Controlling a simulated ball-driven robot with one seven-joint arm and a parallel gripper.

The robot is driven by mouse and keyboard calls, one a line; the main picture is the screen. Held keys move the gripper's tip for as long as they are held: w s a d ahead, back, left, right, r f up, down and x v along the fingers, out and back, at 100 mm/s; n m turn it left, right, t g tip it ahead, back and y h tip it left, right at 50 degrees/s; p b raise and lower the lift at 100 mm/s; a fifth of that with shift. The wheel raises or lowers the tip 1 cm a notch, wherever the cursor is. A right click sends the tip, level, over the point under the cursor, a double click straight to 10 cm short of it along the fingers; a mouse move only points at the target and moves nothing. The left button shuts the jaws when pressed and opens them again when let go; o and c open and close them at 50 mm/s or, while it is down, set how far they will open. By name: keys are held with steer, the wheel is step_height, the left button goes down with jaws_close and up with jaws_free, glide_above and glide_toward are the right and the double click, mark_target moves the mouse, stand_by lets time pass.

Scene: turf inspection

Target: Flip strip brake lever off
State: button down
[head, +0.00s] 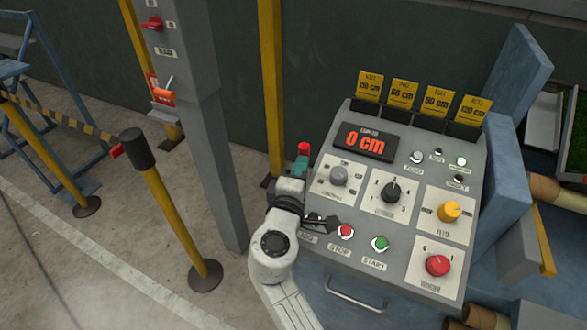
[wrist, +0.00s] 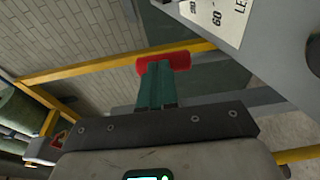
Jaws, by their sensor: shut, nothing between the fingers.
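My gripper (head: 298,168) is at the left edge of the grey control console (head: 336,240). Its teal fingers are shut together, with nothing between them, and show in the wrist view (wrist: 157,84). A red handle (head: 303,148) is at the fingertips; in the wrist view it is a short red bar (wrist: 180,62) lying across their ends. It looks like a lever grip, but I see no name label on it. Fingertips and bar overlap in view; I cannot tell whether they touch. The lever's stem and mounting are hidden.
The console carries a display (head: 366,142) reading 0 cm, several knobs and buttons. A grey post (head: 205,120) with a red switch (head: 152,23) and an orange lever (head: 164,96) stands left. A yellow barrier post (head: 180,220) and a yellow upright (head: 271,80) stand nearby.

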steer(key=shift+g+y, duration=0.3)
steer(key=shift+g, duration=0.4)
steer(key=shift+w+d+r, duration=0.1)
steer(key=shift+w+d, duration=0.25)
steer(key=shift+w, duration=0.55)
steer(key=shift+w+d+r, duration=0.1)
steer(key=shift+w+d, duration=0.3)
steer(key=shift+w, duration=0.45)
steer(key=shift+w+d+r, duration=0.1)
steer(key=shift+w+d, duration=0.25)
steer(key=shift+w, duration=0.55)
